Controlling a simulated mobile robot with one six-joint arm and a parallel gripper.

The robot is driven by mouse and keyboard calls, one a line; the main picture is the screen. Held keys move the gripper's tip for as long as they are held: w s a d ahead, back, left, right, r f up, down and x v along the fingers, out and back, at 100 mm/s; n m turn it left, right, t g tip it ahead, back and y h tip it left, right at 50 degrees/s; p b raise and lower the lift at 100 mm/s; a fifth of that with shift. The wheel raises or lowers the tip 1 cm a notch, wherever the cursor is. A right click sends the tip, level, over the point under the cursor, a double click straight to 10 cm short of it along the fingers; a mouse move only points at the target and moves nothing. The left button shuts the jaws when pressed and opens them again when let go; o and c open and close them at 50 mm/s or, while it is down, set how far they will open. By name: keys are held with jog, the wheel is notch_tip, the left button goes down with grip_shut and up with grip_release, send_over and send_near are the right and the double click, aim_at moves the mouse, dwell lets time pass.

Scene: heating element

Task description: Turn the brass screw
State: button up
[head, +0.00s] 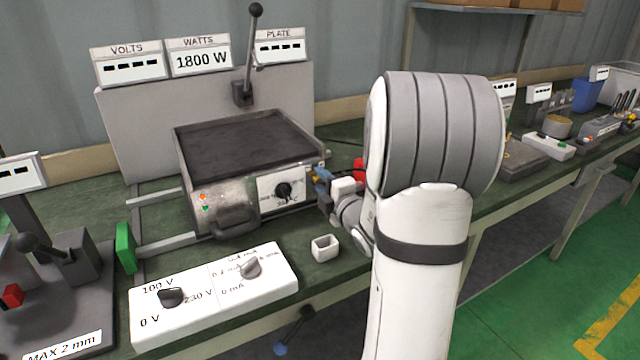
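The hot plate (240,150) is a grey metal box with a dark flat top, in the middle left of the head view. Its front has a black dial (284,191) on a white panel and small lights. My gripper (322,182) is at the right front corner of the hot plate, just right of the dial panel. Small blue and yellowish bits show at its tip. I cannot make out the brass screw clearly there, nor whether the fingers touch it. My white and grey arm fills the centre right and hides what lies behind it.
A white control box (215,299) with two knobs lies in front. A small white open cup (325,247) stands right of it. A green block (125,247) is at left. A red part (359,169) shows beside my arm.

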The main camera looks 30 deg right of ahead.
jog(key=shift+s, duration=0.1)
jog(key=s, duration=0.7)
jog(key=shift+s+d, duration=0.15)
jog(key=shift+s, duration=0.2)
